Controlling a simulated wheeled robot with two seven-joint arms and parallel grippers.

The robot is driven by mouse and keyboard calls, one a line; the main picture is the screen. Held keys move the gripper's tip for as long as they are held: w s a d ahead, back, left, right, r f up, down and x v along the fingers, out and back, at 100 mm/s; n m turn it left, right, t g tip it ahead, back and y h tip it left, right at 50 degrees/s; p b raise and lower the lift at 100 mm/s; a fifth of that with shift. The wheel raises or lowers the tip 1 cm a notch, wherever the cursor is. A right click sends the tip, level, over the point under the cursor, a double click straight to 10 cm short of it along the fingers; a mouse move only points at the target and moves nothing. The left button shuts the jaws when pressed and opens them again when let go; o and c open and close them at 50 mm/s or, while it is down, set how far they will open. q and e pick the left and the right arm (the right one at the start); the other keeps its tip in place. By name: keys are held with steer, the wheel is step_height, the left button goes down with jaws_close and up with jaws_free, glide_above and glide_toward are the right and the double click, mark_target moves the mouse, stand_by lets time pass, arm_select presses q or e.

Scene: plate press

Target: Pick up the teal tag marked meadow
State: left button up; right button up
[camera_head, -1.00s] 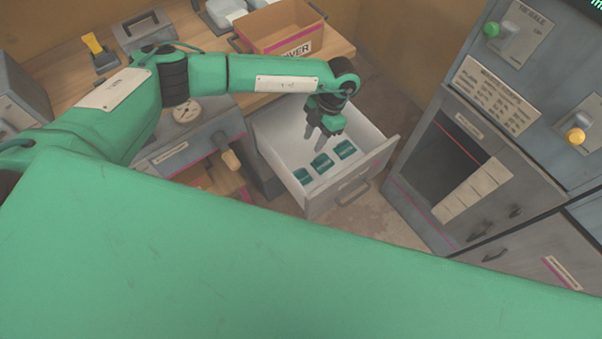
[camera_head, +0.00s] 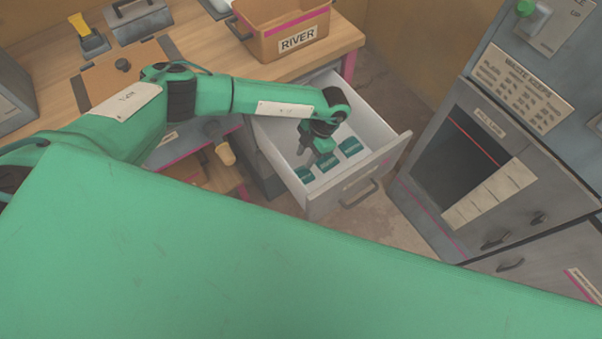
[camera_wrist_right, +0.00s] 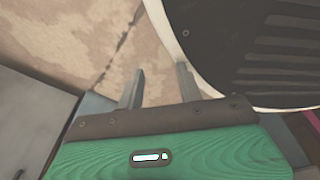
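Three teal tags lie in a row on the floor of the open white drawer (camera_head: 371,170): a near-left tag (camera_head: 304,175), a middle tag (camera_head: 327,163) and a far-right tag (camera_head: 350,147). Their white markings are too small to read, so I cannot tell which says meadow. My left gripper (camera_head: 312,153) points down into the drawer, over or just behind the middle tag and partly covering it. Whether its fingers are apart or touching a tag is unclear. My right gripper (camera_wrist_right: 158,84) shows in the right wrist view with its fingers apart and nothing between them.
A cardboard box labelled RIVER (camera_head: 297,40) stands on the wooden bench (camera_head: 345,37) behind the drawer. A grey cabinet (camera_head: 490,150) stands to the right, with bare floor between it and the drawer. A wooden-ended handle (camera_head: 226,153) sticks out left of the drawer.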

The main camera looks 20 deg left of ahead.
mark_target(298, 169)
arm_select(q)
steer(key=x, duration=0.5)
steer(key=shift+w+a+f+p, duration=0.1)
steer(key=shift+a+f+p, duration=0.1)
steer(key=shift+f+p, duration=0.2)
steer(key=shift+f, duration=0.25)
steer(key=shift+c, duration=0.3)
jaws_close()
arm_select(e)
steer(key=shift+s, duration=0.35)
